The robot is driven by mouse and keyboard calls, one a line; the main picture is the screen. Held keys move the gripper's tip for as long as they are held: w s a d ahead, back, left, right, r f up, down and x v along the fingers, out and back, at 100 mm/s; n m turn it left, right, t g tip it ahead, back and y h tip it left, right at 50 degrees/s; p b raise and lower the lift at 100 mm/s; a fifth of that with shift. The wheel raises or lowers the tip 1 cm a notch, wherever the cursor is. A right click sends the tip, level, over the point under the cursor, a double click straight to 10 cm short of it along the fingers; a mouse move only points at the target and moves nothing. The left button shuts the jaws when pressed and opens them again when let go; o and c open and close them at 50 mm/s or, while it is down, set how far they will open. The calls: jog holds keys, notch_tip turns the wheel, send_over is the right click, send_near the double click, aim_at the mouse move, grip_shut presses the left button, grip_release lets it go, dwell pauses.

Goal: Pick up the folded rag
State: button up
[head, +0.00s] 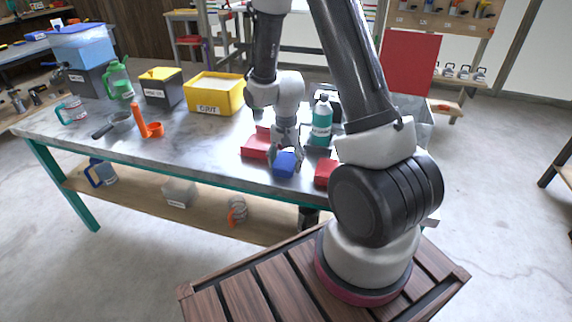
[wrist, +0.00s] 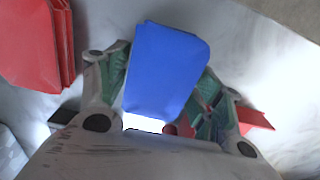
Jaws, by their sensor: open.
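A small blue folded piece (head: 285,163), which looks like a rag, is at the front edge of the grey worktable. In the wrist view the blue piece (wrist: 165,65) is between the fingers of my gripper (wrist: 164,72). My gripper (head: 284,157) is open, pointing down, with one finger on each side of it; I cannot tell whether they touch it. A red folded stack (head: 257,146) with visible layers lies to the left, and it also shows in the wrist view (wrist: 30,45). Another red piece (head: 325,173) lies to the right, partly hidden by my arm.
A teal bottle (head: 321,122) stands close behind my gripper. A yellow bin (head: 214,94), an orange tool (head: 146,122), a pan (head: 119,121) and a green jug (head: 119,80) stand farther left. The worktable (head: 205,150) is clear at its front left.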

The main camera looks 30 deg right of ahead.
aim_at(286, 160)
jog(key=c, duration=0.7)
jog(key=shift+o, duration=0.2)
notch_tip(286, 160, up, 10)
jog(key=o, duration=0.4)
jog(key=shift+c, duration=1.5)
jog(key=shift+f, duration=0.1)
